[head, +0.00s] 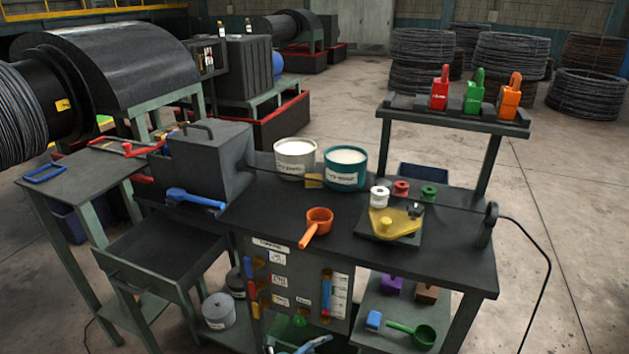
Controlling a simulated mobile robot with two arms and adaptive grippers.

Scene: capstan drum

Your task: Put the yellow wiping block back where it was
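A small yellow block (314,181), which looks like the wiping block, is on the dark workbench (270,215) between the white bucket (295,160) and the teal bucket (345,170). It is beside or on the thin dark wire that runs across the bench; I cannot tell whether it touches the wire. A flat yellow plate (404,224) with a knob lies on a dark base at the bench's right side. Neither of my grippers shows in the head view.
An orange ladle (317,223) lies mid-bench, and a blue-handled tool (195,199) lies by the grey box (208,160). White, red and green spools stand behind the yellow plate. Purple (391,284), brown (427,292) and blue (374,320) blocks and a green ladle (420,336) rest on the lower shelf.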

